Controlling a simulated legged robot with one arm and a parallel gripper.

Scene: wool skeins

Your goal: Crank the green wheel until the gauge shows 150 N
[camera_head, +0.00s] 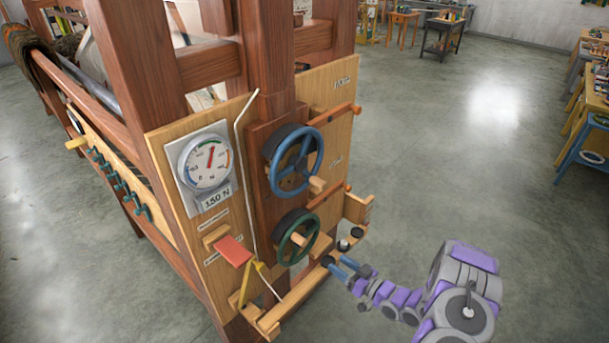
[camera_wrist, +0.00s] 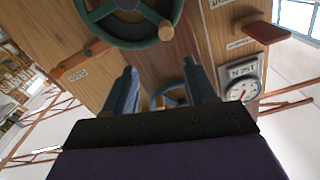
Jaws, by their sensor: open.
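The green wheel (camera_head: 283,247) is on the front of the wooden frame, below the blue wheel (camera_head: 296,163), with a light wooden handle. It also shows at the top of the wrist view (camera_wrist: 112,36), with its handle (camera_wrist: 165,31) near its rim. The round gauge (camera_head: 206,162) has a red needle pointing up and slightly right; its scale is too small to read surely. A plate below reads 150 N (camera_head: 217,198). My gripper (camera_head: 335,263) is open and empty, low and right of the green wheel, apart from it. In the wrist view, both blue fingers (camera_wrist: 160,68) are spread.
A red lever pad (camera_head: 235,250) sticks out left of the green wheel. A wooden ledge (camera_head: 300,293) runs below it, close to my gripper. A small shelf with dark round pieces (camera_head: 356,232) is at right. The floor at right is open.

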